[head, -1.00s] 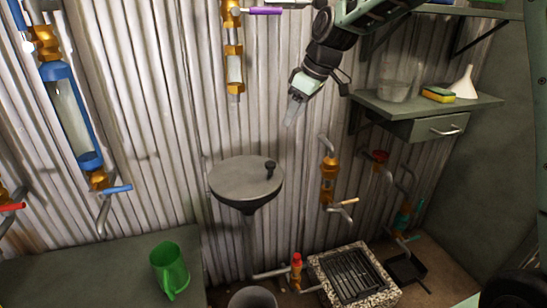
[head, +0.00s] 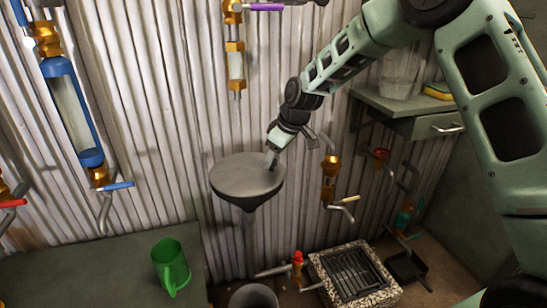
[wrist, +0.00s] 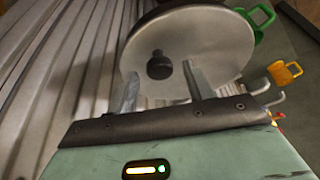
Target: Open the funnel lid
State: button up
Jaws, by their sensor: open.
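The funnel lid (head: 238,178) is a round grey disc lying flat on the dark funnel (head: 246,202) against the corrugated wall. My gripper (head: 271,162) is at the lid's right edge, where it hides the black knob. In the wrist view the lid (wrist: 210,45) fills the top middle, and its black knob (wrist: 160,66) shows between my two fingers, slightly beyond them. The fingers stand apart on either side of the knob and are not closed on it. Whether they touch the lid I cannot tell.
A green mug (head: 171,266) stands on the left bench (head: 110,268). A grey bucket (head: 253,297) is below the funnel, beside a red-topped valve (head: 297,262) and a grated drain (head: 352,275). A shelf (head: 400,108) is at the right behind my arm. Pipes line the wall.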

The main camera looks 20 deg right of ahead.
jog(key=shift+a+f, duration=0.1)
jog(key=shift+f, duration=0.25)
